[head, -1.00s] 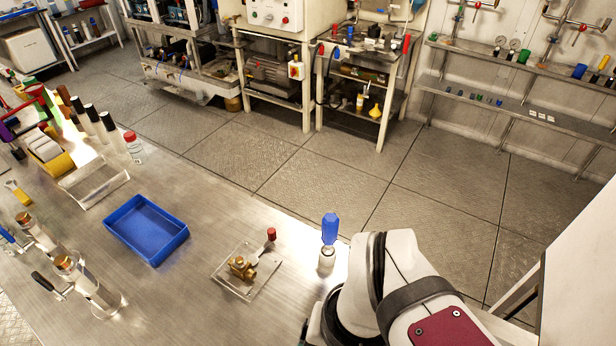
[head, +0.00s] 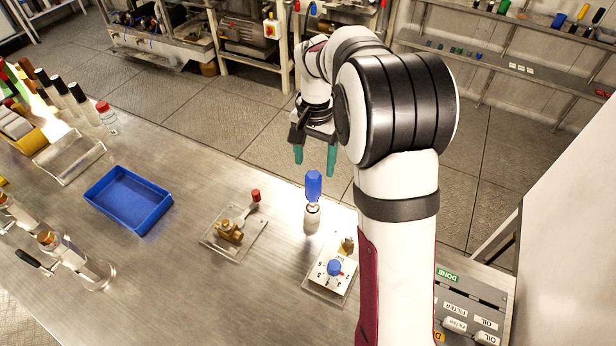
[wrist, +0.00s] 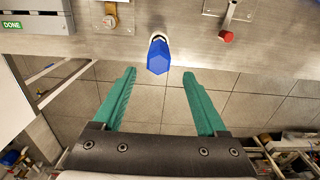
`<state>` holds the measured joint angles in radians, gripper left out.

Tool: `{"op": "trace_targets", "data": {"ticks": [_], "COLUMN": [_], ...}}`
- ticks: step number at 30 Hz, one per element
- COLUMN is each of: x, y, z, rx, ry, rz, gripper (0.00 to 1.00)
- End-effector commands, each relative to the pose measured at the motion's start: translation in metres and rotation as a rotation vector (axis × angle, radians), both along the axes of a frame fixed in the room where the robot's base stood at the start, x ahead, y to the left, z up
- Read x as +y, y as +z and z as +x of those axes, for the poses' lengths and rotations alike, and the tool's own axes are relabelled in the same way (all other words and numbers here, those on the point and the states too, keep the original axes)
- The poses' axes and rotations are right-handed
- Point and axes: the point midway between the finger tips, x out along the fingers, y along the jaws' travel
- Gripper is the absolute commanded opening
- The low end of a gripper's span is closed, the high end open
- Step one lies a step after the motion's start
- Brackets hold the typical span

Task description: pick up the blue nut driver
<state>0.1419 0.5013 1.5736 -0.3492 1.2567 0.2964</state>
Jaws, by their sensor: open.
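The blue nut driver (head: 313,186) stands upright in a pale cylindrical holder (head: 311,218) near the table's far edge in the head view. Its blue handle is on top; its lower part is hidden in the holder. In the wrist view the blue handle (wrist: 158,56) is at top centre, beyond the fingertips and between their lines. My gripper (head: 314,166) has green fingers, spread apart and empty. In the wrist view the gripper (wrist: 160,75) hangs over the floor just past the table edge, with the handle ahead of it and no visible contact.
A brass valve with a red-tipped lever (head: 229,230) stands left of the driver. A dial plate with a blue knob (head: 334,268) is on the near side. A blue tray (head: 129,200) lies farther left. A labelled panel (head: 471,308) is at lower right. Bare tabletop lies between tray and valve.

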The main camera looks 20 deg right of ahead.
Motion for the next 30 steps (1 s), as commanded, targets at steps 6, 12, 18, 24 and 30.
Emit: {"op": "trace_targets", "data": {"ticks": [6,12,18,24,30], "x": [0.001,0.005,0.004,0.004,0.005], "y": [-0.034,-0.073,-0.083,-0.083,-0.083], "z": [-0.002,-0.009,-0.008,-0.008,-0.008], "rx": [0.001,0.001,-0.002,-0.002,-0.002], "ry": [0.002,0.001,0.002,0.002,0.002], "rz": [0.0,0.001,0.001,0.001,0.001], "gripper": [0.75,0.75,0.75,0.57,0.21]}}
